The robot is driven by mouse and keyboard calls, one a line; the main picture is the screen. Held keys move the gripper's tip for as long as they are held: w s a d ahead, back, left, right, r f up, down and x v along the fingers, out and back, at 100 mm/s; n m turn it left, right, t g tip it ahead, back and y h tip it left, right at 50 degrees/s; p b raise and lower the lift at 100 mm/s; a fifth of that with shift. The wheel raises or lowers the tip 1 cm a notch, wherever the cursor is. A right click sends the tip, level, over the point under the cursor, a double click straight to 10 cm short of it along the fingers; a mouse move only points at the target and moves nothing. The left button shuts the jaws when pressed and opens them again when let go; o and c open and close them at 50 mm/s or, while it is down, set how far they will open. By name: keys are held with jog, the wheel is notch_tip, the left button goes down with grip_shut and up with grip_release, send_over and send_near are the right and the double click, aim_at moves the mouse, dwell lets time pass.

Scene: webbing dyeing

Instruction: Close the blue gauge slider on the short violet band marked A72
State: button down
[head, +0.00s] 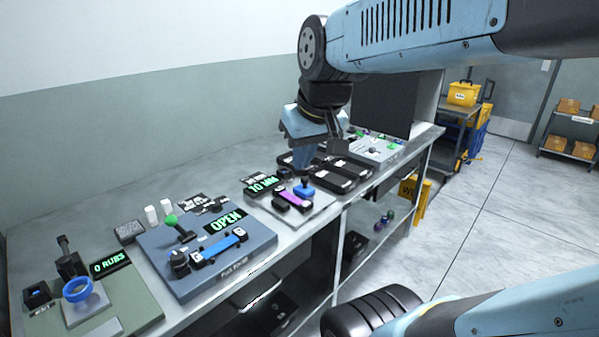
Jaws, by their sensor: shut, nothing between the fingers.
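The gauge stands on a pale plate (322,203) in the middle of the bench. A short violet band (292,198) lies on it between dark blocks. The blue slider (304,190) with a dark knob sits at the band's right end. A green display (263,185) behind it seems to read "10 MM". My gripper (304,172) points down just above the blue slider, shut and empty; whether it touches the knob, I cannot tell. The A72 mark is too small to read.
Left on the bench is a blue-grey station (255,250) showing "OPEN", with a green-knobbed lever (172,221). Further left is a green board (140,305) with a blue ring (77,289). Dark trays (345,172) lie right of the gauge. The floor (500,215) at right is clear.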

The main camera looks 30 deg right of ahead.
jog(key=w+d+f+n+g+y, duration=0.1)
jog(key=w+d+f+y, duration=0.1)
jog(key=w+d, duration=0.55)
jog(key=w+d+f+g+y, duration=0.1)
jog(key=w+d+f, duration=0.25)
jog(key=w, duration=0.65)
jog(key=w+d+f+y, duration=0.1)
jog(key=w+d+f, duration=0.25)
jog(key=d, duration=0.25)
jog(key=w+d+f+t+y, duration=0.1)
jog(key=w+d+f, duration=0.1)
jog(key=d+f, duration=0.3)
jog(key=w+d+f+y, duration=0.1)
jog(key=w+d+f, duration=0.15)
jog(key=d, duration=0.45)
send_near(316, 191)
jog(key=w, duration=0.1)
jog(key=w+a, duration=0.1)
jog(key=w+f, duration=0.1)
jog(key=shift+w+a+n, duration=0.15)
jog(key=shift+w+n, duration=0.1)
jog(key=shift+n, duration=0.15)
jog(key=shift+s+a+r, duration=0.1)
jog(key=shift+s+a, duration=0.05)
jog(key=shift+a, duration=1.75)
jog(key=shift+s, duration=0.1)
